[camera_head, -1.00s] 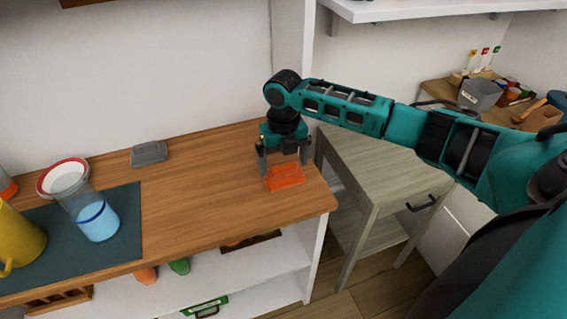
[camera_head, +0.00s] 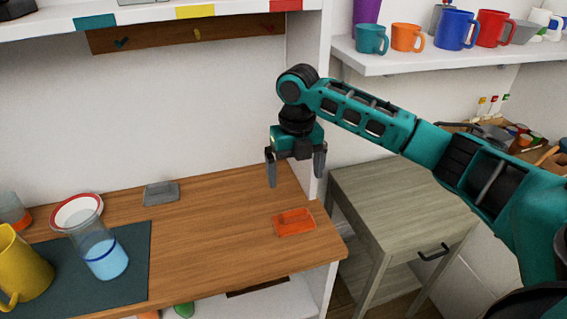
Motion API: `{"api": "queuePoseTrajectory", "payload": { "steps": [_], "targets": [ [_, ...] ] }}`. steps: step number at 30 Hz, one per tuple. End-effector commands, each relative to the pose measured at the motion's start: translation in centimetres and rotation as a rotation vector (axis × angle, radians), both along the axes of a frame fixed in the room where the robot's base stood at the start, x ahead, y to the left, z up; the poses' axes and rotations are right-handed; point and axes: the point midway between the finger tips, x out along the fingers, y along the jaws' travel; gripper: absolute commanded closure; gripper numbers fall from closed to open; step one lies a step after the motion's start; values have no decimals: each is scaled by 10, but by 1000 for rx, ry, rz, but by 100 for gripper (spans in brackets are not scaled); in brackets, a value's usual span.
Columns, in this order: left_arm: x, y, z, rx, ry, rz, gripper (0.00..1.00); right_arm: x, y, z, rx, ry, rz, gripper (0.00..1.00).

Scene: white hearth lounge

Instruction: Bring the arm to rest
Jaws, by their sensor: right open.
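My right gripper (camera_head: 296,180) hangs with its fingers pointing down above the right part of the wooden counter (camera_head: 217,230). Its two fingers are apart and nothing is between them. The teal right arm reaches in from the right side. An orange tray (camera_head: 294,222) lies on the counter below the gripper, near the counter's right end. The gripper is clear of the tray. My left gripper does not show.
A yellow mug (camera_head: 22,268), a blue-filled cup (camera_head: 105,258) and a red-rimmed bowl (camera_head: 77,209) stand at left by a dark mat (camera_head: 130,285). A grey dish (camera_head: 161,193) sits behind. A shelf with mugs (camera_head: 455,30) is at upper right; a side table (camera_head: 395,205) stands below it.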

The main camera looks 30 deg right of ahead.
Motion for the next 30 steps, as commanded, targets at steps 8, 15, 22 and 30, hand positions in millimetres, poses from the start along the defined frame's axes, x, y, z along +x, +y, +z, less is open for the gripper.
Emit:
{"api": "queuePoseTrajectory", "payload": {
  "steps": [8,15,22,30],
  "targets": [
    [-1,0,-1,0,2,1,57,-2,5,-5,1,1,-13,1],
    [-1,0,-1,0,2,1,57,-36,64,-60,45,-23,-270,1],
    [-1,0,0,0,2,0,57,-92,128,-104,179,-51,-786,1],
    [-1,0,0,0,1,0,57,-161,152,-120,346,-13,-1568,1]
  ]
}}
